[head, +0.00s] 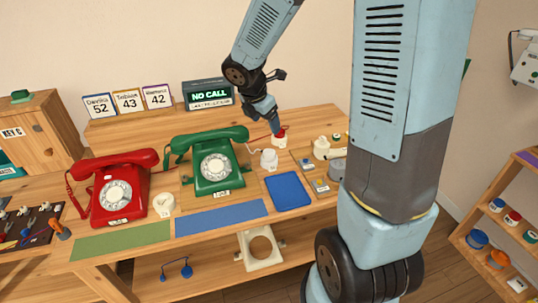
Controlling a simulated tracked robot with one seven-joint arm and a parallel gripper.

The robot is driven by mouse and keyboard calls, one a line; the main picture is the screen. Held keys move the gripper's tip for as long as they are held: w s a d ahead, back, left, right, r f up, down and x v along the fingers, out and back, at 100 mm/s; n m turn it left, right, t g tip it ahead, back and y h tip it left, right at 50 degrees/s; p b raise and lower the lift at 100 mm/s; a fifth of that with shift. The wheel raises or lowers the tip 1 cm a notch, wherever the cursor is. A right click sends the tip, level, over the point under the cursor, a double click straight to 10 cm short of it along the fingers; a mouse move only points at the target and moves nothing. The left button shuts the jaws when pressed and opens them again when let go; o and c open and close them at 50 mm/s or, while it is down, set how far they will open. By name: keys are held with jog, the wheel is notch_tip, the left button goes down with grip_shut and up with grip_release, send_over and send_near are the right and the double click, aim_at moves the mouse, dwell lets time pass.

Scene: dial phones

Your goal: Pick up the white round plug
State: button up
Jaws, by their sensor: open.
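Several white items on the table could be the plug, and I cannot tell for sure which is the white round plug. A white round piece (269,159) stands right of the green phone. Another white rounded piece (321,148) lies farther right, and a white ring-like piece (164,205) sits between the two phones. My gripper (277,131) points down at the back of the table, just above or at a red-and-white item (281,141), behind and right of the first white piece. Its fingers are small and partly hidden; it is open, with nothing visibly held.
A red dial phone (118,188) and a green dial phone (213,165) stand on the wooden table. A blue tray or mat (288,190) lies in front. Small parts crowd the right side. A "NO CALL" display (208,94) stands behind. My arm blocks the table's right end.

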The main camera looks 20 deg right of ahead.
aim_at(269, 152)
jog(key=w+d+f+n, duration=0.1)
jog(key=f, duration=0.4)
jog(key=w+f, duration=0.2)
jog(key=f, duration=0.3)
jog(key=w+d+f+n, duration=0.1)
jog(key=w+f, duration=0.1)
jog(key=f, duration=0.4)
jog(key=shift+d+n, duration=0.3)
jog(key=shift+d, duration=0.05)
jog(key=shift+r, duration=0.1)
jog(key=shift+c, duration=0.2)
jog(key=c, duration=1)
jog(key=shift+r, duration=0.1)
